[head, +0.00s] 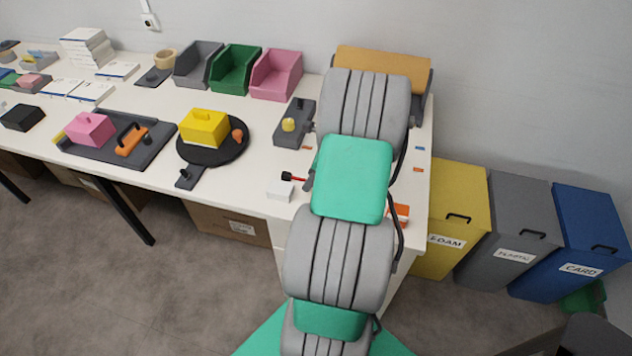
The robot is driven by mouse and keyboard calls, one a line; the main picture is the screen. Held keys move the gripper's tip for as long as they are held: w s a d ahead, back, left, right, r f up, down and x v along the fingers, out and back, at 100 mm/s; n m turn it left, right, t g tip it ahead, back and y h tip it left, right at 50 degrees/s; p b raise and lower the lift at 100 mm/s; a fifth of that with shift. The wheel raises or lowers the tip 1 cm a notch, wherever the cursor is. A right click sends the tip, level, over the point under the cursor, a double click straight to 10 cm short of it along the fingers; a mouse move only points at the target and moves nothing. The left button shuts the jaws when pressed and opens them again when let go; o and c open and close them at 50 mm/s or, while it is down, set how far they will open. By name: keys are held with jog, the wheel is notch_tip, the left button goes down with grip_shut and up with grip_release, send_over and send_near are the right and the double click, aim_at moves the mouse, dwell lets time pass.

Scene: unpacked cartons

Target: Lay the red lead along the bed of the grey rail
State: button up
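A short red piece with a black end, which looks like the red lead (298,178), shows just left of my arm near the table's front edge. Its right part is hidden behind my arm and gripper. My gripper (310,180) is mostly hidden by my arm; only a grey sliver shows, right beside the red piece. I cannot tell whether it holds the red piece. No piece is clearly the grey rail. A dark grey block (287,136) with a yellow knob stands behind, partly covered by my arm.
A white block (280,190) lies at the front edge below the red piece. A black round board (213,154) with a yellow box (204,127) stands left. Grey, green and pink bins (275,80) line the back. A yellow bin (455,205) stands right of the table.

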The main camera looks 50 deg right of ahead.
grip_shut()
dwell(0.3)
dwell(0.4)
jog(key=shift+r, duration=0.25)
notch_tip(320, 180, up, 2)
jog(key=shift+r, duration=0.2)
jog(key=s+a+r, duration=0.7)
jog(key=s+r, duration=0.3)
jog(key=s, duration=0.2)
jog(key=w+a+r+n+g, duration=0.1)
jog(key=w+a+n+g, duration=0.1)
jog(key=w+a+n, duration=0.3)
jog(key=w+a+r+n+g+h, duration=0.1)
jog(key=w+a+n+g, duration=0.2)
jog(key=a+n, duration=0.9)
jog(key=w+a+r+n+g+h, duration=0.1)
jog(key=w+a+n+g, duration=0.2)
jog(key=w+a+n, duration=0.4)
jog(key=a+n, duration=0.1)
jog(key=n, duration=0.5)
jog(key=shift+w+a+r+n, duration=0.2)
jog(key=shift+w+r+n, duration=0.1)
jog(key=shift+w+r, duration=0.1)
